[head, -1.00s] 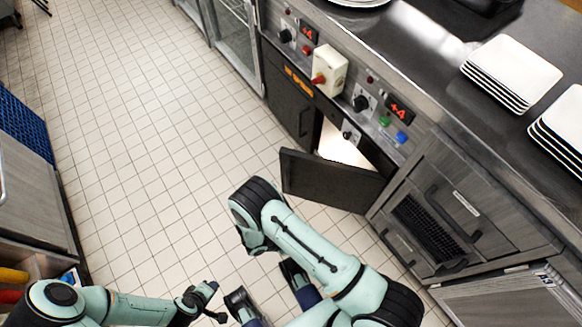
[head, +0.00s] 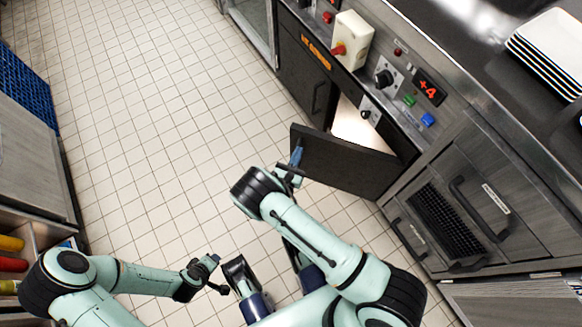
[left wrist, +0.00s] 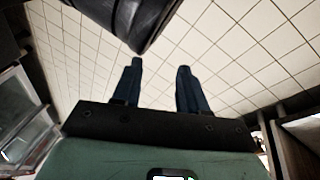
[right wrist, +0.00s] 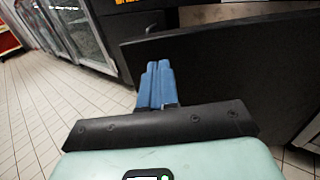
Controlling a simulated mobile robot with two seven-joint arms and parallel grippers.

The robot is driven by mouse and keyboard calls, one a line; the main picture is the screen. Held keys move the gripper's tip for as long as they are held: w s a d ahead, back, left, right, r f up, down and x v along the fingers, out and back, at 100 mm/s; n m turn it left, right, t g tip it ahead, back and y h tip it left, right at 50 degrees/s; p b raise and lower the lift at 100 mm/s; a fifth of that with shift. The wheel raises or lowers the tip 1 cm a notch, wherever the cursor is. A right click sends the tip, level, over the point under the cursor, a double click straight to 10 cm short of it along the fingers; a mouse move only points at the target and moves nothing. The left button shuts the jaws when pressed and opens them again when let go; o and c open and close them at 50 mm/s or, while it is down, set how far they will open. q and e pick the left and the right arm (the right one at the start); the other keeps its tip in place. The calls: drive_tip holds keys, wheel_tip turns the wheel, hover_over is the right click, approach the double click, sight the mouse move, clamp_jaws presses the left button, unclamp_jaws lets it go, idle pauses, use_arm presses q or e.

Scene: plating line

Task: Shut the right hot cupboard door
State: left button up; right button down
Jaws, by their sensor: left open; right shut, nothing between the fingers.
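The right hot cupboard door (head: 345,163) is a dark panel standing open, swung out from the lit cupboard opening (head: 358,128). It also shows in the right wrist view (right wrist: 235,75) as a broad dark panel. My right gripper (head: 297,156) is shut and empty, its blue fingers at the free left end of the door's outer side. In the right wrist view the shut fingers (right wrist: 157,82) overlap the door near its left edge; I cannot tell if they touch it. My left gripper (head: 218,262) is open and empty over the floor, and its parted fingers show in the left wrist view (left wrist: 157,85).
The left cupboard door (head: 305,82) is shut. A control panel with knobs and buttons (head: 410,100) runs above the opening. Drawers with handles (head: 455,215) stand right of the door. White plates (head: 550,55) are on the counter. The tiled floor (head: 150,130) at left is clear.

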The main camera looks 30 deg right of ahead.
sight(305, 137)
use_arm(q)
drive_tip(key=shift+s+a+f+b, duration=0.2)
drive_tip(key=shift+s+f+b, duration=0.2)
drive_tip(key=shift+s+f, duration=0.45)
use_arm(e)
drive_tip(key=shift+x, duration=2.25)
use_arm(q)
drive_tip(key=shift+w, duration=0.1)
drive_tip(key=shift+f, duration=0.1)
